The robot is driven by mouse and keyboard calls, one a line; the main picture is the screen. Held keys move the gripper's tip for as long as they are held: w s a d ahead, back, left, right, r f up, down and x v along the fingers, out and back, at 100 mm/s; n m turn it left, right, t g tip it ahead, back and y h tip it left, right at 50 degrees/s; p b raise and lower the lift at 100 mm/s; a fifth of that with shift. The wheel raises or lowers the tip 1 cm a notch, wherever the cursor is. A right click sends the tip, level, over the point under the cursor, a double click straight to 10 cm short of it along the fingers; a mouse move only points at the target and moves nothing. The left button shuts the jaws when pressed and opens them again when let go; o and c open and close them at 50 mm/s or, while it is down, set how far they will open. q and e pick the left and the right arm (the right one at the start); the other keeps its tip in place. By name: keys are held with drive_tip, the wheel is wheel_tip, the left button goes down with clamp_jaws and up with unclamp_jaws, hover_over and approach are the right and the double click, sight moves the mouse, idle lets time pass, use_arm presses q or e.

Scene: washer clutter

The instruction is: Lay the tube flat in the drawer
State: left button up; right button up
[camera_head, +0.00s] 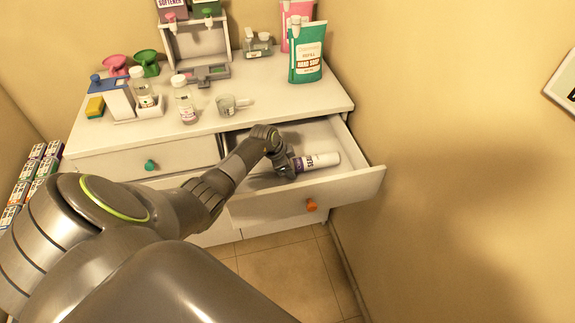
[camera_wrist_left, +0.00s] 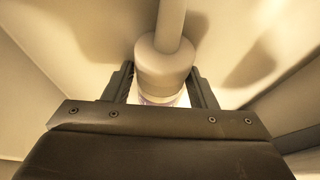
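The tube (camera_head: 320,160) is white with dark lettering on its label. In the head view it is inside the open drawer (camera_head: 364,184), pointing right from my left gripper (camera_head: 294,166). In the left wrist view my left gripper (camera_wrist_left: 162,92) has one finger on each side of the tube (camera_wrist_left: 164,66) and appears shut on it. A thinner white part of the tube runs up from its wide shoulder there. Its shadow falls to the right on the drawer's inside. I cannot tell whether the tube touches the drawer floor. My right gripper is not in view.
The drawer has an orange knob (camera_head: 311,205); the drawer on the left, with a green knob (camera_head: 150,165), is shut. Bottles, a measuring cup (camera_head: 227,104), a green hand soap pouch (camera_head: 307,55) and a dispenser stand crowd the top above. A wall is close on the right.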

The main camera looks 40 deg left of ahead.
use_arm(q)
drive_tip(key=shift+o, duration=1.1)
drive_tip(key=shift+s+d+f, duration=0.2)
drive_tip(key=shift+s+f, duration=0.25)
drive_tip(key=shift+f, duration=0.1)
drive_tip(key=shift+a+r+p, duration=0.2)
drive_tip(key=shift+r+p, duration=0.1)
drive_tip(key=shift+r, duration=0.4)
drive_tip(key=v, duration=1.7)
drive_tip(key=shift+w, duration=0.35)
